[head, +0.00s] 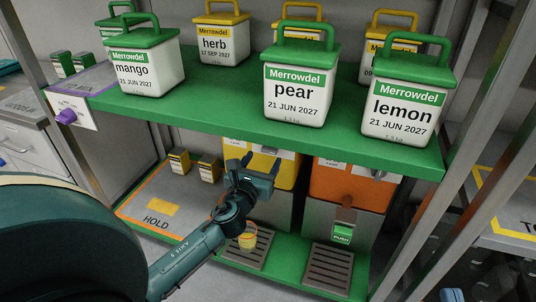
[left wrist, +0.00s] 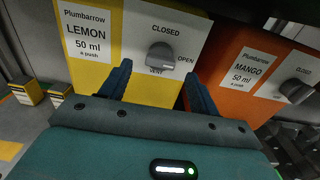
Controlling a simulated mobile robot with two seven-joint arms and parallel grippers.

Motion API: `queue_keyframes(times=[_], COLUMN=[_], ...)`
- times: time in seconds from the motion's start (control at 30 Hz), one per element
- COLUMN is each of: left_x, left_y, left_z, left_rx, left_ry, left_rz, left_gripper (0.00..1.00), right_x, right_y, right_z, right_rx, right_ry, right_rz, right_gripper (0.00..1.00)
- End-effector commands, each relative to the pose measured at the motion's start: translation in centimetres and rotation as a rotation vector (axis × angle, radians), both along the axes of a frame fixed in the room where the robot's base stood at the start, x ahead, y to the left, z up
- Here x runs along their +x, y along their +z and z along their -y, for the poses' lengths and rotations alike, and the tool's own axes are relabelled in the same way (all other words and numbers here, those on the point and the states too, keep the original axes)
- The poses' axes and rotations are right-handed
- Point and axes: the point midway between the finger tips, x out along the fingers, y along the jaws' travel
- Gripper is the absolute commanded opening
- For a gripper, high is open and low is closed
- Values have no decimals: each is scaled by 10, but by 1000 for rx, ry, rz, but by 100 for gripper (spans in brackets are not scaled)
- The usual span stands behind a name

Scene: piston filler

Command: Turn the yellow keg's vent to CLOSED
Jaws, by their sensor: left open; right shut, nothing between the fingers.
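The yellow keg (left wrist: 95,75) is labelled LEMON 50 ml. Its grey vent knob (left wrist: 160,57) sits on a white plate with CLOSED above it, OPEN to its right and VENT below. The knob's bar looks to lie across, toward OPEN. In the head view the yellow keg (head: 232,152) stands under the green shelf, partly behind my left gripper (head: 262,166). My left gripper is open in front of the keg, and in the left wrist view its fingers (left wrist: 158,90) stand on either side below the knob, apart from it. My right gripper is not in view.
An orange MANGO keg (head: 350,185) with a similar knob (left wrist: 296,91) stands to the right. The green shelf (head: 215,105) with several tubs overhangs the kegs. Small yellow boxes (head: 179,160) stand at the left near the HOLD area.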

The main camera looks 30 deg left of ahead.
Motion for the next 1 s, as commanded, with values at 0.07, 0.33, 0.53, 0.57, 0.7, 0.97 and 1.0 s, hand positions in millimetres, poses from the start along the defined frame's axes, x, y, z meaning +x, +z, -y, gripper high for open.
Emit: queue_keyframes(times=[0.07, 0.33, 0.53, 0.57, 0.7, 0.97, 1.0], left_x=[16, 44, 48, 48, 48, 48, 48], left_y=[-1, -1, 0, 0, 0, 0, 0], left_z=[-4, -10, -11, -11, -11, -11, -11], left_rx=[0, -2, -2, -2, -3, -3, -3], left_ry=[0, 0, -1, -1, -1, -1, -1], left_rz=[3, -1, -1, -1, 0, 0, 0], left_gripper=[62, 62, 62, 62, 60, 39, 36], right_x=[0, 0, 0, 0, 0, 0, 0], right_y=[-2, -3, -3, -2, -1, 1, 1], right_z=[-1, -2, -2, -2, -2, -2, -2], right_rx=[9, 30, 32, 32, 33, 33, 33], right_ry=[4, 13, 14, 14, 15, 17, 17], right_rz=[2, -1, -6, -5, -2, 5, 5], right_gripper=[0, 0, 0, 0, 0, 0, 0])
